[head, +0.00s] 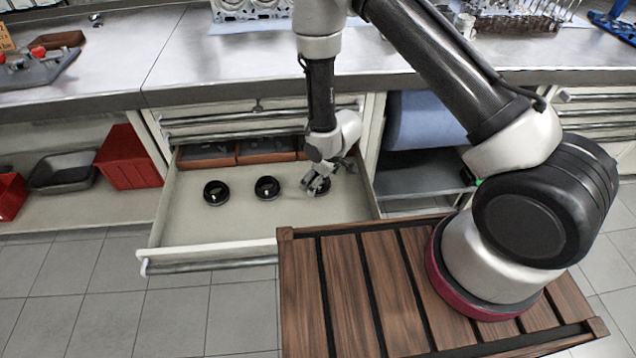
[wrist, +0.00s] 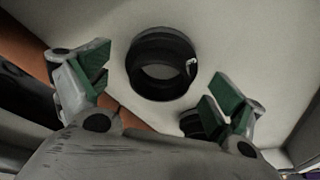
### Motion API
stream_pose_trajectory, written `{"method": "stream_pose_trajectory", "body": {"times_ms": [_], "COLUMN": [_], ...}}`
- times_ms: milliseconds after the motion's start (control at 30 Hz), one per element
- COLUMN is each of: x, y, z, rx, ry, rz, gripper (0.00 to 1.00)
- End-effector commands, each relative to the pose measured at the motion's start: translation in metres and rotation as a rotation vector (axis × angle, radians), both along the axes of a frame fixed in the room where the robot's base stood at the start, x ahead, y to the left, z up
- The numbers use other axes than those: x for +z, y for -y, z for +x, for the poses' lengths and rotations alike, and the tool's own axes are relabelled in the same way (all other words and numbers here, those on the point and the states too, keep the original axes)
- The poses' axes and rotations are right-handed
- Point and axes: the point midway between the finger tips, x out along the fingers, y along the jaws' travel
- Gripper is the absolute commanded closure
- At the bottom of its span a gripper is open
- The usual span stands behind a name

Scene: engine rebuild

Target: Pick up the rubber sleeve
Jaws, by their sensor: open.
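Three black rings, which look like rubber sleeves, stand in the open drawer in the head view: one on the left (head: 216,193), one in the middle (head: 267,187) and one on the right (head: 323,187), partly hidden by my gripper (head: 316,182). In the wrist view a black sleeve (wrist: 161,64) with a small white mark stands on the pale drawer floor, its round opening facing the camera. My gripper (wrist: 165,82) is open above it, its green-padded fingers apart and nothing between them. A second black ring (wrist: 190,123) is mostly hidden by the right finger.
The drawer (head: 225,238) has brown-orange trays (head: 206,156) with dark contents along its back. Its walls surround the gripper. A steel counter (head: 185,60) overhangs behind. A red bin (head: 128,160) sits on the left shelf, and a blue roll (head: 420,120) is in the right opening.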

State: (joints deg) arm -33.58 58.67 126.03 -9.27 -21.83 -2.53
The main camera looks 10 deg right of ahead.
Motion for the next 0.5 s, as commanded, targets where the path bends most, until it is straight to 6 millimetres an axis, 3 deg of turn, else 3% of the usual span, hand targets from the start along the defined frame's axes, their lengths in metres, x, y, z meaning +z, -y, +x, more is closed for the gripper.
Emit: {"method": "stream_pose_trajectory", "body": {"times_ms": [100,333,500], "x": [-0.0111,-0.0126,-0.0126], "y": [-0.0025,-0.0030,-0.0029], "z": [0.0025,0.0030,0.0029], "rx": [0.000,0.000,0.000], "ry": [0.000,0.000,0.000], "rz": [0.000,0.000,0.000], "gripper": [0.06,0.06,0.35]}}
